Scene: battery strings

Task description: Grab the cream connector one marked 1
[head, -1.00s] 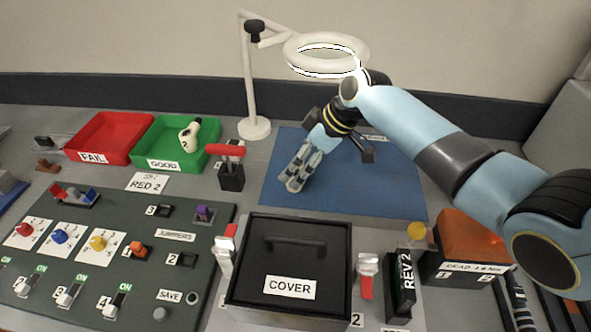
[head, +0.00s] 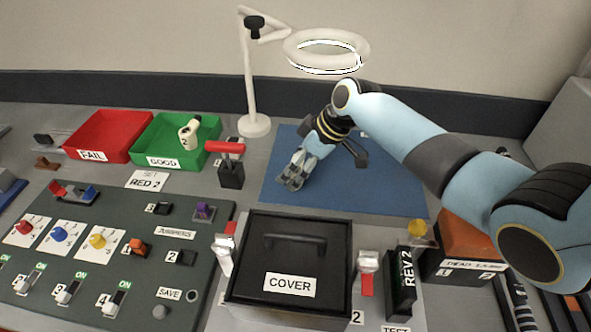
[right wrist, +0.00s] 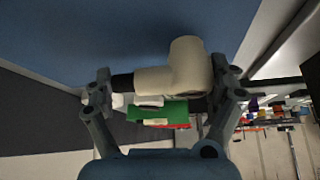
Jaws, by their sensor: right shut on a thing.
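My right gripper (head: 292,180) is over the left part of the blue mat (head: 385,190) in the head view, fingers pointing down and left. In the right wrist view, my right gripper (right wrist: 164,84) is shut on a cream elbow-shaped connector (right wrist: 182,68) with a dark end at its left. No number is readable on it, and my fingers hide it in the head view. Another cream connector (head: 188,133) stands in the green GOOD tray (head: 208,150). My left gripper is not in view.
A red FAIL tray (head: 82,150) sits left of the green one. A white ring lamp (head: 290,42) stands behind the mat. A black COVER box (head: 340,285), a red-handled clamp (head: 231,172) and a switch panel (head: 130,265) lie nearer. The mat's right part is clear.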

